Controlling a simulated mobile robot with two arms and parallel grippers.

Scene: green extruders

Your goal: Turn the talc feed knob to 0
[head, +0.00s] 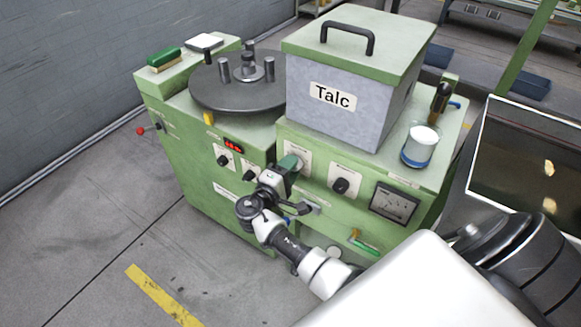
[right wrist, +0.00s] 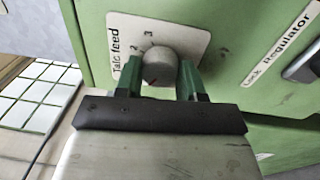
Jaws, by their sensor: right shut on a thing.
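The talc feed knob (right wrist: 158,66) is a round grey knob with a small red mark, on a white plate (right wrist: 183,40) lettered "Talc feed". The digits 2 and 3 show on the plate; the other part of the scale is hidden by the knob and fingers. My right gripper (right wrist: 160,76) is shut on the knob, with one green finger on each side of it. In the head view, my right gripper (head: 290,164) is at the machine's front panel and covers the knob. My left gripper is not in view.
The green machine carries a grey Talc box (head: 345,85), a dark turntable (head: 235,98) and a glass jar (head: 420,146). Another black knob (head: 341,186) and a gauge (head: 394,203) are right of my gripper. A green-handled lever (head: 364,246) sticks out below. The floor at left is clear.

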